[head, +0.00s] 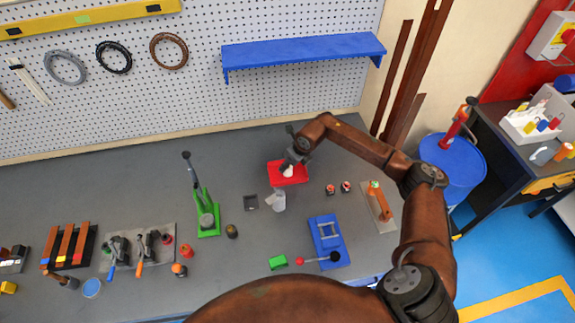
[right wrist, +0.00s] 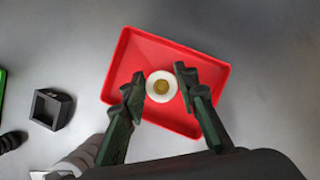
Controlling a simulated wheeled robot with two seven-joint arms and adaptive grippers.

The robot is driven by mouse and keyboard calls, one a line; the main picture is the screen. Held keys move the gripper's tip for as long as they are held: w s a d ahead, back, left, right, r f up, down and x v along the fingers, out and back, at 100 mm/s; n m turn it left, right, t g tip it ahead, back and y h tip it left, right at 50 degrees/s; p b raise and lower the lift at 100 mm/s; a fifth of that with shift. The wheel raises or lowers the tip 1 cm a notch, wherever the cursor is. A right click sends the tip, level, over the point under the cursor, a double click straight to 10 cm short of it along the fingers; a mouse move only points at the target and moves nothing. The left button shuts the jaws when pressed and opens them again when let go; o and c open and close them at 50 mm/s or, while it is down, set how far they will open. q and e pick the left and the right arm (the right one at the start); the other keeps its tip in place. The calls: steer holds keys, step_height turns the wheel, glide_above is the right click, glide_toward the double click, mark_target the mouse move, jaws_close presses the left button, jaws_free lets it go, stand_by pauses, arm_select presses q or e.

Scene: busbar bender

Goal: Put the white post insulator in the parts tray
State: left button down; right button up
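The white post insulator (right wrist: 161,86) is a short round piece with a brass-coloured centre. It is over the floor of the red parts tray (right wrist: 142,44), inside the tray's outline. It also shows in the head view (head: 288,171), under my right gripper (head: 293,164), with the red tray (head: 296,179) around it. My left gripper is not in view.
A blue fixture (head: 328,241) stands nearer the front. Bench behind the tray is clear.

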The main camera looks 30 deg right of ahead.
steer(key=o, duration=0.4)
steer(key=shift+c, duration=0.2)
steer(key=shift+r, duration=0.15)
steer(key=v, duration=1.2)
